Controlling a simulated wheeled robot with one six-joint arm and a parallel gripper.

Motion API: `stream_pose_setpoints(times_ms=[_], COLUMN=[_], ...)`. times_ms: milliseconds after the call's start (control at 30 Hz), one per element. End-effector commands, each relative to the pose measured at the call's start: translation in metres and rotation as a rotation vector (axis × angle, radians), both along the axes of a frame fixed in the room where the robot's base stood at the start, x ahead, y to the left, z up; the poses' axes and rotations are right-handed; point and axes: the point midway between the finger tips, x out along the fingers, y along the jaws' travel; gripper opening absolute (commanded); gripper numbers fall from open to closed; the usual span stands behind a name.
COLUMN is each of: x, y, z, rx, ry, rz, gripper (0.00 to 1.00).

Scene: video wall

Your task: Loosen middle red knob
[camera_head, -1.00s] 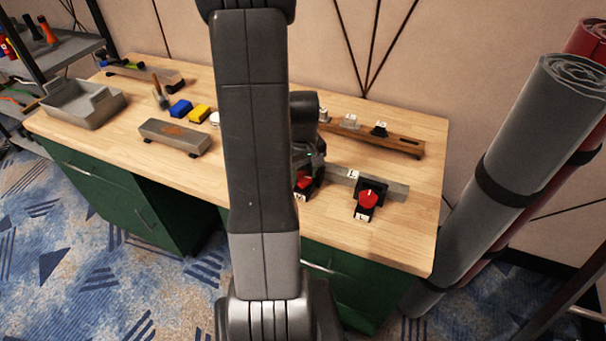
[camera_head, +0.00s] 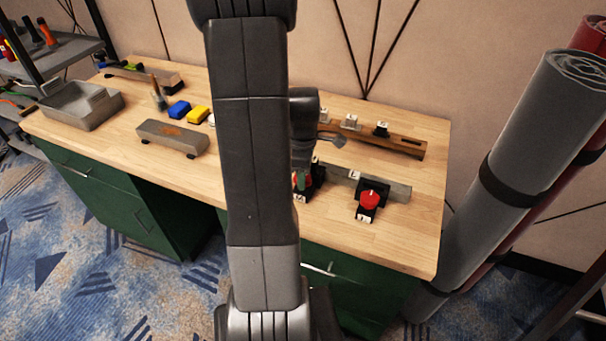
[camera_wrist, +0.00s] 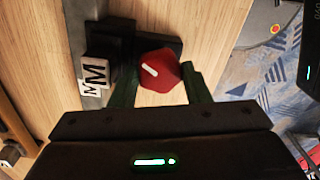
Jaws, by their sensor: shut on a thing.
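The middle red knob (camera_wrist: 158,66) shows in the wrist view on a black mount beside a white label marked M (camera_wrist: 95,71). A white line on its face runs at a slant. My gripper (camera_wrist: 160,82) has its green fingers on either side of the knob, shut on it. In the head view my gripper (camera_head: 302,182) is over the knob's place at the front of the bench, and my arm and gripper largely hide the knob. Another red knob (camera_head: 369,200) sits to the right on its own black mount, apart from my gripper.
The wooden bench (camera_head: 410,235) has a grey bar (camera_head: 397,190) behind the knobs and a wooden rack (camera_head: 400,143) farther back. A grey block (camera_head: 170,138), blue and yellow blocks (camera_head: 198,114) and a grey tray (camera_head: 82,107) lie left. Rolls (camera_head: 540,130) stand right.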

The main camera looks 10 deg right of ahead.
Motion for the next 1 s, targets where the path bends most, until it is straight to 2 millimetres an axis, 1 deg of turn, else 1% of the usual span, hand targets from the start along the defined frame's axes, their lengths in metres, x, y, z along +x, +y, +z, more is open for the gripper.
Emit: stream_pose_setpoints(times_ms=[200,500,733,1000], x=[0.0006,0.0006,0.0007,0.0008], y=[-0.0001,-0.0001,-0.0001,-0.0002], z=[-0.0001,0.0001,0.0004,0.0006], rx=[-0.001,0.000,0.000,0.000], ry=[-0.002,-0.002,-0.002,-0.002], rz=[0.197,0.415,0.513,0.554], gripper=[0.20,0.20,0.20,0.20])
